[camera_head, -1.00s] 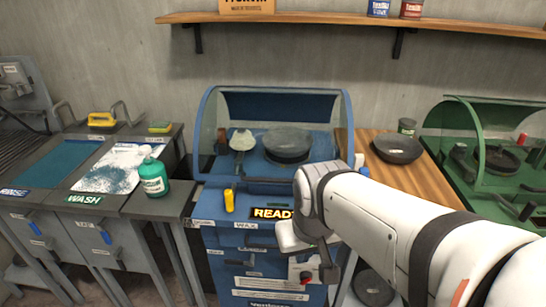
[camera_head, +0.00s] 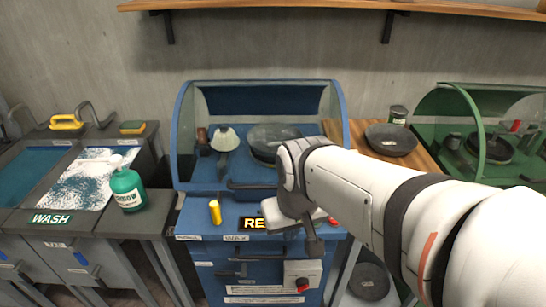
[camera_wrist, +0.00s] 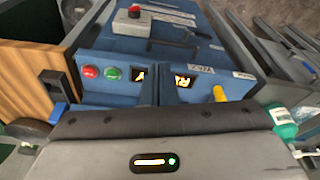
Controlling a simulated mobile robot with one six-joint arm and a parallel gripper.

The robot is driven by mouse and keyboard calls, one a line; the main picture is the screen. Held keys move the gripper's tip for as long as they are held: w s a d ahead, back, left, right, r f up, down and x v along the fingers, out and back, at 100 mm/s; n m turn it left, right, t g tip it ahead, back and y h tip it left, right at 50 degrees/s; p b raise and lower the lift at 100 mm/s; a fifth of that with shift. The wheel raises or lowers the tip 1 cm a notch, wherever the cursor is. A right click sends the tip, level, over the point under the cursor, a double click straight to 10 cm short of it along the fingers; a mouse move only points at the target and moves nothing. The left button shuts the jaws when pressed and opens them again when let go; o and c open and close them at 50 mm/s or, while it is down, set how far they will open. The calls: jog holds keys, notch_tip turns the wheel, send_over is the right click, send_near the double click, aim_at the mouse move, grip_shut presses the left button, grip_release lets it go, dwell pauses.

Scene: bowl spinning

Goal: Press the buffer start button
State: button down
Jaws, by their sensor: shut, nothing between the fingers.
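The blue buffer machine (camera_head: 200,217) stands in the middle of the head view. Its lit READY display (camera_head: 252,223) is partly covered by my gripper. In the wrist view, a green button (camera_wrist: 111,74) and a red button (camera_wrist: 90,72) sit side by side, beside the display (camera_wrist: 183,81). My gripper (camera_head: 315,247) is shut and empty in front of the panel. Its fingertips (camera_wrist: 159,72) appear over the display, to the right of the green button in the wrist view.
A red knob (camera_head: 302,284) on a grey box is low on the machine front. A yellow cylinder (camera_head: 215,211) stands left of the display. A dark bowl (camera_head: 275,142) is under the clear hood. A green bottle (camera_head: 127,187) stands on the left bench.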

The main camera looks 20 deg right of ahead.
jog(key=w+d+r+m+g+p, duration=0.1)
jog(key=w+d+p, duration=0.4)
jog(key=w+d, duration=0.7)
jog(key=shift+w+d+r+m+g, duration=0.2)
jog(key=shift+w+r+m+g, duration=0.15)
jog(key=shift+m+g, duration=0.55)
notch_tip(320, 180, down, 14)
jog(key=shift+r+p, duration=0.1)
jog(key=shift+p, duration=0.6)
